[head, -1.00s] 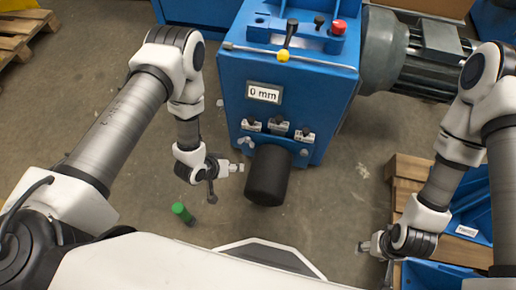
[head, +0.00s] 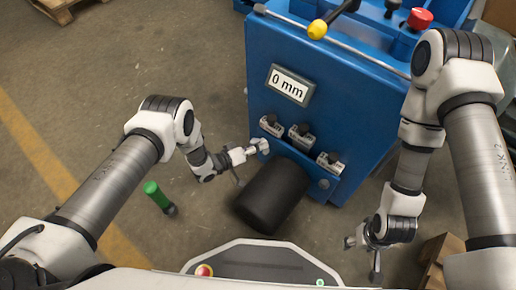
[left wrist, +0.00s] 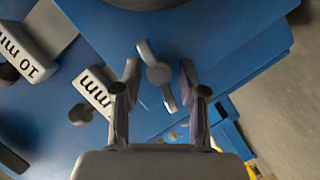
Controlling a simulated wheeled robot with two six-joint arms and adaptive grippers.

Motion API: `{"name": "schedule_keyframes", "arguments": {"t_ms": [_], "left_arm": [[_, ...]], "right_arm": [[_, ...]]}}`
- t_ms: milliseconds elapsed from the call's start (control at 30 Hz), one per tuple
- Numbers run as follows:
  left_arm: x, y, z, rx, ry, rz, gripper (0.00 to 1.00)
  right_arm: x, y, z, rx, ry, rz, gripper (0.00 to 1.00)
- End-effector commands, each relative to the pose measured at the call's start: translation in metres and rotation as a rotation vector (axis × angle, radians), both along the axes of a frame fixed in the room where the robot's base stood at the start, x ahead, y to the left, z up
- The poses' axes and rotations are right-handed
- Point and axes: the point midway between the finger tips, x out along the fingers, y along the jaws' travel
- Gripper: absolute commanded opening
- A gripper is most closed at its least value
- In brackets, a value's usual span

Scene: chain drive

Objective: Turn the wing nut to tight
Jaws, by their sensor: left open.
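The silver wing nut (head: 262,145) sits on the front of the blue machine (head: 345,100), at the upper left of the black cylinder. In the left wrist view the wing nut (left wrist: 160,73) shows its two wings, set at a slant. My left gripper (head: 252,150) is close in front of it. In the left wrist view its fingers (left wrist: 160,82) are open, one on each side of the wing nut, with gaps visible. My right gripper (head: 352,242) hangs low at the right, away from the machine; its jaws are too small to read.
A black cylinder (head: 272,195) juts from the machine front, right beside my left gripper. A display (head: 290,85) reads 0 mm above several labelled clips with black knobs. A wooden crate (head: 440,258) is at lower right.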

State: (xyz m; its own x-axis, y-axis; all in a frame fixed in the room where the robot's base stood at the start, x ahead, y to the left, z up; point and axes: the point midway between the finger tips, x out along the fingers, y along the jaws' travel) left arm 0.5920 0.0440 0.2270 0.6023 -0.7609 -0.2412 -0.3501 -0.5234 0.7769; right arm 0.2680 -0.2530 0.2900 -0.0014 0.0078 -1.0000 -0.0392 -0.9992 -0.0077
Motion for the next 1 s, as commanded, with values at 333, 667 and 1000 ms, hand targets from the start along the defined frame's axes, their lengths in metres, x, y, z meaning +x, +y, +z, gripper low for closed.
{"name": "schedule_keyframes", "arguments": {"t_ms": [333,667,1000], "left_arm": [[0.001,-0.001,0.0,0.001,0.0,0.001,0.0],[0.001,-0.001,0.001,0.016,-0.01,0.001,0.0],[0.001,-0.002,0.003,0.15,-0.098,0.0,0.0]], "right_arm": [[0.0,0.0,0.0,0.0,-0.001,0.0,0.57],[0.0,0.0,0.001,0.0,-0.001,0.0,0.57],[0.0,0.0,0.012,0.0,-0.001,0.0,0.57]]}}
